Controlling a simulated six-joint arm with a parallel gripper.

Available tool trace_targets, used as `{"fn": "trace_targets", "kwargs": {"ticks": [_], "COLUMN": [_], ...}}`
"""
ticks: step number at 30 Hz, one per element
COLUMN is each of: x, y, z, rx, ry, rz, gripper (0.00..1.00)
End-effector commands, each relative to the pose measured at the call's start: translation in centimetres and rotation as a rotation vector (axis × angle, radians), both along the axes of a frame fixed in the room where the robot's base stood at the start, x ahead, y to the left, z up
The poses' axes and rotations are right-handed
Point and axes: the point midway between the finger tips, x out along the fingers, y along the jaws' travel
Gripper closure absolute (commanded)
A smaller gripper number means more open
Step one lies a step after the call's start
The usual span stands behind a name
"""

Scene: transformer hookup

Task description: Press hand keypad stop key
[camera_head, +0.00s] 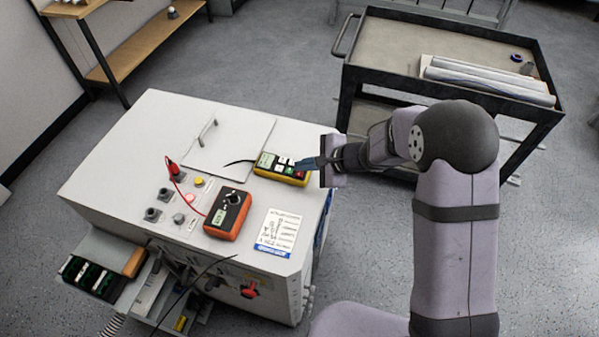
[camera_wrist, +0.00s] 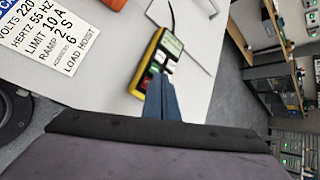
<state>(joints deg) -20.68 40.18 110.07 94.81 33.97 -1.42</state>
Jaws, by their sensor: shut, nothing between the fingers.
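The hand keypad (camera_head: 264,171) is a yellow-edged box with a small screen and white, green and red keys, lying on the white cabinet top. It also shows in the wrist view (camera_wrist: 147,62). The red key (camera_head: 299,174), which looks like the stop key, is at the keypad's right end in the head view. My gripper (camera_head: 298,163) is shut and empty, its blue fingers over the key end of the keypad. I cannot tell whether the tips touch the keypad.
An orange multimeter (camera_head: 228,214) with a red lead lies nearer on the white cabinet (camera_head: 120,160). Knobs and a lit red lamp (camera_head: 190,198) are left of it. A printed label (camera_head: 278,232) is at the right. A dark cart (camera_head: 400,45) stands behind my arm.

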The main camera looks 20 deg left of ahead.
Motion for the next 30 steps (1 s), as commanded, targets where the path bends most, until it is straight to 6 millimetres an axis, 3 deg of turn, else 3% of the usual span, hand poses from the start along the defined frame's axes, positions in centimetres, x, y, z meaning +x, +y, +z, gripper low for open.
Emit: {"fn": "trace_targets", "kwargs": {"ticks": [30], "x": [0.0], "y": [-0.02], "z": [-0.91], "rx": [0.0], "ry": [-0.001], "rz": [0.001], "gripper": [1.0]}}
